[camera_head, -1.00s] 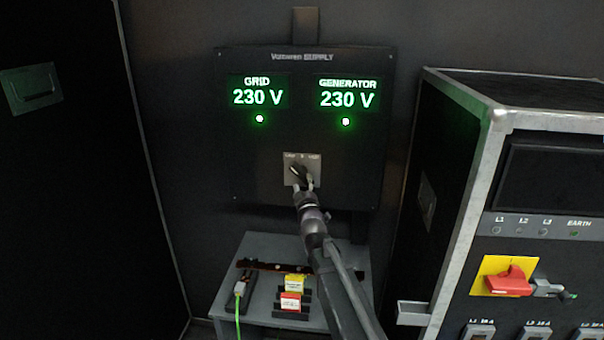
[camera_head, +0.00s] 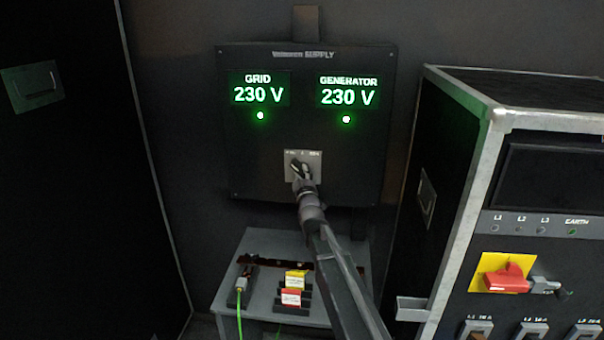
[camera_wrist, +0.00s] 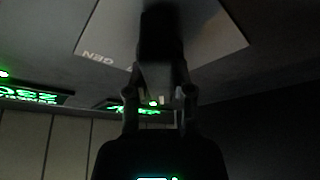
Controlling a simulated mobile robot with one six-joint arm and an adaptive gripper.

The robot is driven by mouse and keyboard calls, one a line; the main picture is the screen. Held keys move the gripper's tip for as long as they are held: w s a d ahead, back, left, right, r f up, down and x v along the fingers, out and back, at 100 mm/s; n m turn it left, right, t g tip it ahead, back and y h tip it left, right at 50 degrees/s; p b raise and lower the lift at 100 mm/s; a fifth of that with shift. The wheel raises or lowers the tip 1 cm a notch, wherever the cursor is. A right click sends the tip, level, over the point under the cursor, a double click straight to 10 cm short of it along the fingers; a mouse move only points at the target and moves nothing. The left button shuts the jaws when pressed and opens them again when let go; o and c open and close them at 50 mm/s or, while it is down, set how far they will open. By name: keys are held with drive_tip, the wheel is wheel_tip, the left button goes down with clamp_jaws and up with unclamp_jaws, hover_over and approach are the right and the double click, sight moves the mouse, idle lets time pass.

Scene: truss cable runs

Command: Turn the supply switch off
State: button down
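The supply switch is a black handle (camera_head: 299,169) on a small pale plate (camera_head: 317,166), low in the middle of the dark supply panel (camera_head: 220,165). The handle leans to the upper left in the head view, toward the left-hand label; the small labels are hard to read. Both displays on the panel show 230 V, with a green lamp below each. My gripper (camera_head: 302,183) is at the handle. In the wrist view my fingers (camera_wrist: 160,95) flank the dark handle (camera_wrist: 161,40) with no clear gap, and "GEN" reads on the plate (camera_wrist: 215,35).
A black flight case (camera_head: 455,180) with a red rotary switch (camera_head: 507,279) on a yellow plate stands at the right. Below the panel is a grey stand (camera_head: 262,243) with red and yellow tagged items and a green cable (camera_head: 239,310). Dark walls enclose the place.

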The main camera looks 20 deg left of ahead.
drive_tip(key=shift+w+m, duration=0.15)
drive_tip(key=shift+m, duration=0.25)
drive_tip(key=m, duration=0.2)
drive_tip(key=m+t+h+b, duration=0.1)
drive_tip(key=m, duration=0.1)
drive_tip(key=shift+a+t+h, duration=0.15)
drive_tip(key=shift+t+h, duration=0.15)
drive_tip(key=shift+w+a+r+m+t+h+b, duration=0.15)
drive_tip(key=shift+m+t+h, duration=0.35)
drive_tip(key=shift+m, duration=0.8)
drive_tip(key=shift+s+d+f+m+t+h+b, duration=0.1)
drive_tip(key=shift+m+t+h+b, duration=0.1)
drive_tip(key=shift+m+h, duration=0.8)
drive_tip(key=shift+w+a+r+m+t+h+b, duration=0.15)
drive_tip(key=shift+m+t+h, duration=0.15)
drive_tip(key=shift+m, duration=1.3)
drive_tip(key=shift+s+d+f, duration=0.1)
drive_tip(key=c, duration=0.6)
unclamp_jaws()
drive_tip(key=shift+o, duration=0.6)
drive_tip(key=shift+d+f, duration=0.1)
drive_tip(key=shift+s+n, duration=0.1)
drive_tip(key=shift+n, duration=0.3)
